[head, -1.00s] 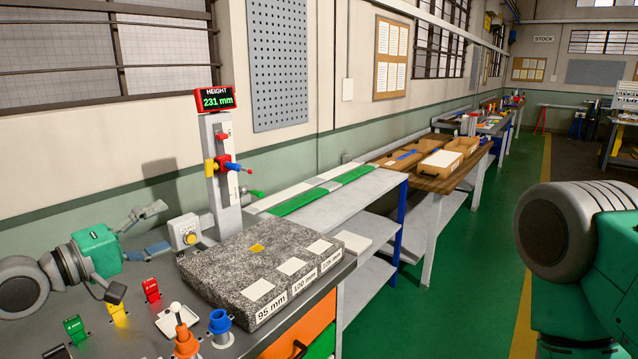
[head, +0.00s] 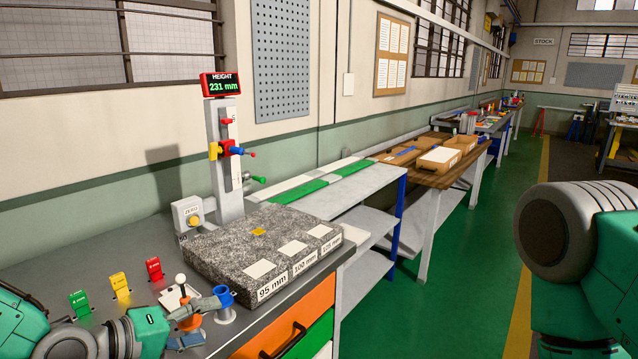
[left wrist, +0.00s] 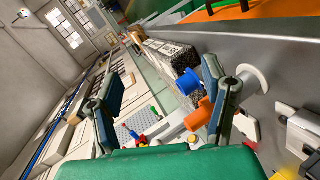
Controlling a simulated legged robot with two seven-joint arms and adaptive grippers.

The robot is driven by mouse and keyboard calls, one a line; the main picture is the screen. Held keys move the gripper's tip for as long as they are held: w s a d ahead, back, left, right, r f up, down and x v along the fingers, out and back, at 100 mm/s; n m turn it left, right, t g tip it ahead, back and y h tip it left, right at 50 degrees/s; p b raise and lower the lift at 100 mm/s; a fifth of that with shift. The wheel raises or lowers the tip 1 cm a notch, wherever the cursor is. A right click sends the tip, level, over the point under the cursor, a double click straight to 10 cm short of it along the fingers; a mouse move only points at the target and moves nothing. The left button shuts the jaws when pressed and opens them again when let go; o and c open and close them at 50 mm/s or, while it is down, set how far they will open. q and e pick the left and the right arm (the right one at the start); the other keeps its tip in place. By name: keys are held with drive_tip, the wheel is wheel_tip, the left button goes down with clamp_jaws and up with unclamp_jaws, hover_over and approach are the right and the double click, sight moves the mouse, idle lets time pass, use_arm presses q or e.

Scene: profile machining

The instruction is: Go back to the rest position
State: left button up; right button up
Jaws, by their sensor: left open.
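My left gripper (head: 200,322) is at the front of the bench, low in the head view, with its arm coming in from the left edge. Its blue-grey fingers (left wrist: 165,95) are spread apart with nothing between them. An orange cone-shaped piece (head: 188,318) is partly hidden by a finger, and a blue cup-shaped piece (head: 225,300) stands close beside it. In the left wrist view the blue piece (left wrist: 188,82) and the orange piece (left wrist: 198,115) show near the right-hand finger. I cannot tell whether the fingers touch them. My right arm fills the right edge; its gripper is out of view.
A granite block (head: 225,240) with white pads lies on the bench, in front of the height gauge (head: 225,160) reading 231 mm. Green, yellow and red tags (head: 120,288) stand behind my left arm. A green floor aisle (head: 470,260) is open to the right.

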use_arm(q)
drive_tip(key=s+d+f+m+g+y+b, duration=0.1)
drive_tip(key=s+f+m+g+y+b, duration=0.15)
drive_tip(key=s+f, duration=0.7)
drive_tip(key=s+d+f+m+g+y+b, duration=0.1)
drive_tip(key=s+d+f+g+y+b, duration=0.15)
drive_tip(key=s+f, duration=0.65)
drive_tip(key=s+a+f+m+g+y+b, duration=0.3)
drive_tip(key=s+a+f+g+y, duration=0.1)
drive_tip(key=s+a+f, duration=0.6)
wheel_tip(320, 180, down, 3)
drive_tip(key=shift+s+a+f, duration=0.15)
drive_tip(key=shift+s, duration=1)
use_arm(e)
wheel_tip(320, 180, down, 9)
drive_tip(key=shift+d, duration=0.35)
use_arm(q)
drive_tip(key=shift+m, duration=0.25)
use_arm(e)
drive_tip(key=shift+d+f, duration=0.1)
